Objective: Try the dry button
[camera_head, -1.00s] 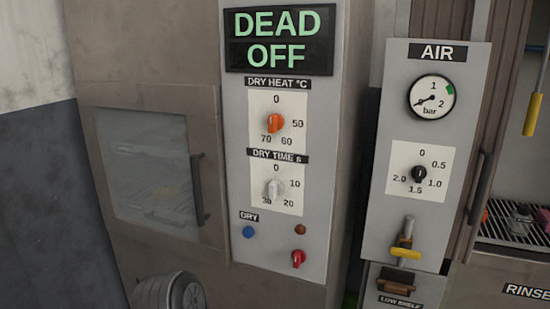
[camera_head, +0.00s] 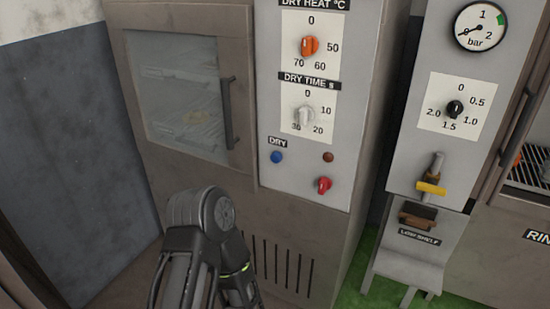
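The blue dry button (camera_head: 277,157) sits under the DRY label (camera_head: 278,142) at the lower left of the dryer's grey control panel (camera_head: 300,180). Nothing touches it. Right of it are a dark red-brown lamp or button (camera_head: 328,157) and a red knob (camera_head: 323,185). Above are the white dry time knob (camera_head: 305,116) and the orange dry heat knob (camera_head: 310,46). A grey arm link of mine stands at the lower middle, below and left of the button. Neither gripper is in view.
The dryer's glass door (camera_head: 180,95) with a dark handle (camera_head: 230,112) is shut, left of the panel. At the right stands the air panel (camera_head: 437,155) with a gauge (camera_head: 481,27), a black knob (camera_head: 455,109) and a yellow-handled valve (camera_head: 432,187). A low shelf (camera_head: 408,268) is below it.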

